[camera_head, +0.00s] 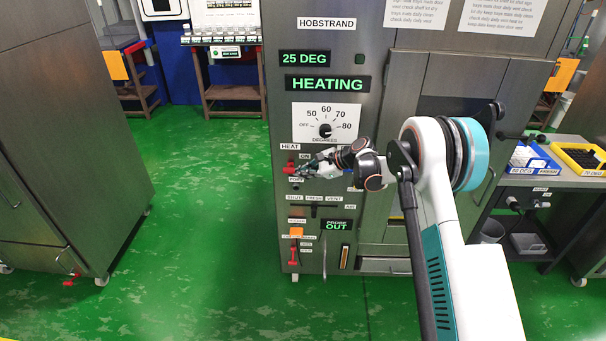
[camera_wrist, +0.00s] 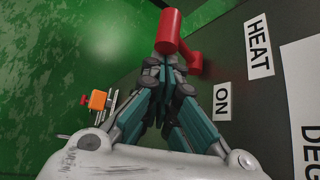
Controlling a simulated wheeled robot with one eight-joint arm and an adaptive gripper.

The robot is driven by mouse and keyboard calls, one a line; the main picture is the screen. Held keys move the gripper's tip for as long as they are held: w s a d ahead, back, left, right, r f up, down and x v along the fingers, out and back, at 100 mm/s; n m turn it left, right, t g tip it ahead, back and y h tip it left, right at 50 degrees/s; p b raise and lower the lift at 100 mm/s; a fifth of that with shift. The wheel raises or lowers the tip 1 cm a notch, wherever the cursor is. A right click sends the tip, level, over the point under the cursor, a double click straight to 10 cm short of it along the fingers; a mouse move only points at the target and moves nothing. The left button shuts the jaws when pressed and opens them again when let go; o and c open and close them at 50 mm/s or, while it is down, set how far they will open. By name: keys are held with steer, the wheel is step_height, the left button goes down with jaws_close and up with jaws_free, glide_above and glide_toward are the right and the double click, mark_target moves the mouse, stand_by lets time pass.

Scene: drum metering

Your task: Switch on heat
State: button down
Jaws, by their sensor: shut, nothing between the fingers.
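The grey Hobstrand cabinet has a panel with a HEAT label (camera_head: 290,147) and an ON label (camera_head: 305,155). The red heat switch (camera_head: 290,167) is just below and left of them. In the wrist view, the red switch (camera_wrist: 171,30) is a round-ended handle standing out from the panel. My gripper (camera_head: 302,171) is shut and empty. Its fingertips, also in the wrist view (camera_wrist: 169,62), are right at the handle; whether they touch it I cannot tell. A lit green display reads HEATING (camera_head: 327,84), and one above reads 25 DEG (camera_head: 304,58).
A temperature dial (camera_head: 325,130) sits above the switch. Below are a vent slider (camera_head: 318,206), a PROBE OUT display (camera_head: 337,226) and an orange block with a red handle (camera_head: 296,231). A workbench with trays (camera_head: 585,158) stands at right.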

steer(key=shift+r, duration=0.75)
steer(key=shift+r, duration=0.1)
